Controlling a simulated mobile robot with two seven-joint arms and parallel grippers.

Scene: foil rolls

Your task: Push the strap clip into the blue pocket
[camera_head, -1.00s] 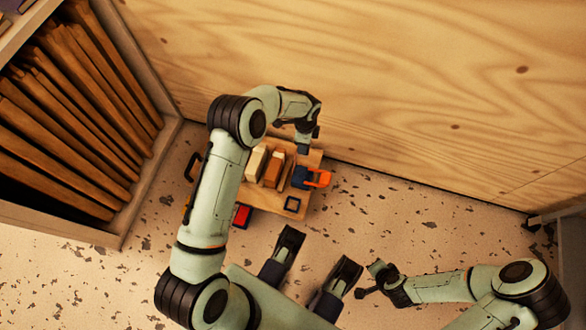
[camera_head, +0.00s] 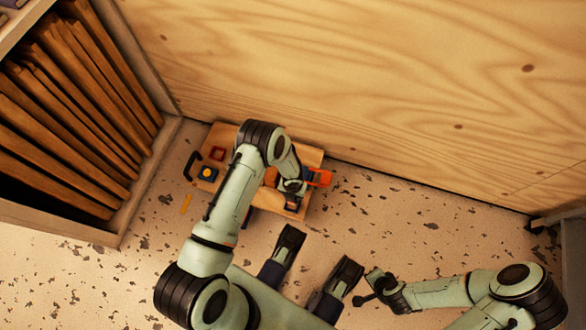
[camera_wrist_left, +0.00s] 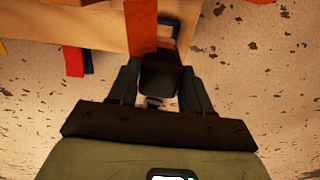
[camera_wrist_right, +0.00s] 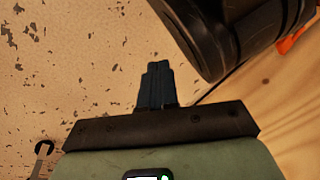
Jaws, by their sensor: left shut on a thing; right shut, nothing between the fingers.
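The strap clip (camera_wrist_left: 160,75) is a dark block at the end of a red-brown strap (camera_wrist_left: 141,22) in the left wrist view. My left gripper (camera_wrist_left: 160,88) is shut on the clip, with one finger on each side. The blue pocket (camera_wrist_left: 175,31) shows as a blue edge on the board, just beyond the clip and partly hidden by it and the strap. I cannot tell whether clip and pocket touch. In the head view my left gripper (camera_head: 293,188) is over the board's right part. My right gripper (camera_wrist_right: 157,82) is shut and empty, away from the board.
The wooden board (camera_head: 312,156) lies on the speckled floor near the wooden wall. A shelf of brown folders (camera_head: 60,120) stands left. Floor at right is open.

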